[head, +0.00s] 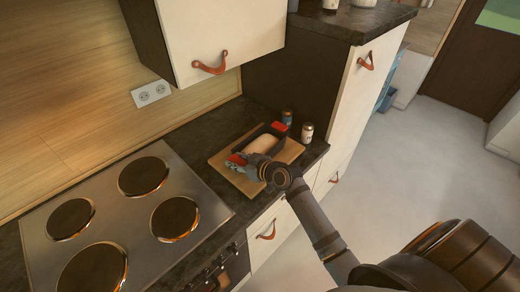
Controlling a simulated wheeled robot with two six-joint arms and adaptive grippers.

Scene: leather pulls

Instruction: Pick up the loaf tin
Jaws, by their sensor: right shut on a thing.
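The loaf tin (275,128) is dark, with red at its ends and a pale loaf-like filling (264,144) inside. It sits on or just above a wooden board (291,152) on the dark counter; I cannot tell whether it touches the board. My right gripper (239,160) is at the near-left end of the tin and is shut on it. My forearm and wrist hide part of the near side. My left gripper is not in view.
Two small jars stand behind and right of the board, one dark (287,117) and one white (307,133). A stove (122,218) with several round plates lies left. A wall cupboard (219,40) hangs above, and a tall cabinet (356,105) stands right of the counter.

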